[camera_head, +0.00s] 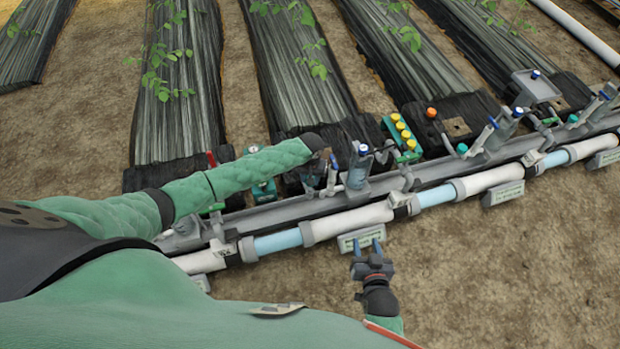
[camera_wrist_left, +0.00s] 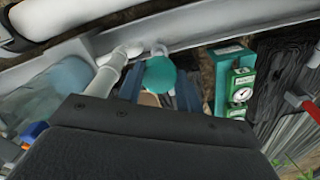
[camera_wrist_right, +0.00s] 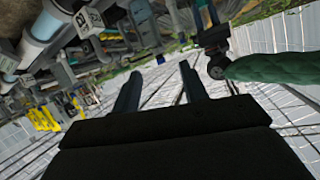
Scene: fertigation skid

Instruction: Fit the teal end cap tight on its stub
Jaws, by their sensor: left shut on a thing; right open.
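The teal end cap (camera_wrist_left: 160,74) shows as a round teal face in the left wrist view. My left gripper (camera_wrist_left: 159,90) is shut on it, one finger on each side. A pale pipe (camera_wrist_left: 112,72) slants up just left of the cap; I cannot tell whether the cap touches a stub, as the far side is hidden. In the head view my left arm reaches over the grey rail, and its forearm and wrist hide the cap. My right gripper (camera_head: 367,246) is open and empty over the soil in front of the pipe; its fingers also show apart in the right wrist view (camera_wrist_right: 160,88).
A white and blue pipe (camera_head: 350,222) and a grey rail (camera_head: 435,197) run across the skid. A clear blue-capped bottle (camera_head: 359,168), a green box with yellow knobs (camera_head: 403,138) and a teal box with gauges (camera_wrist_left: 232,82) stand close by. Bare soil (camera_head: 490,270) in front is free.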

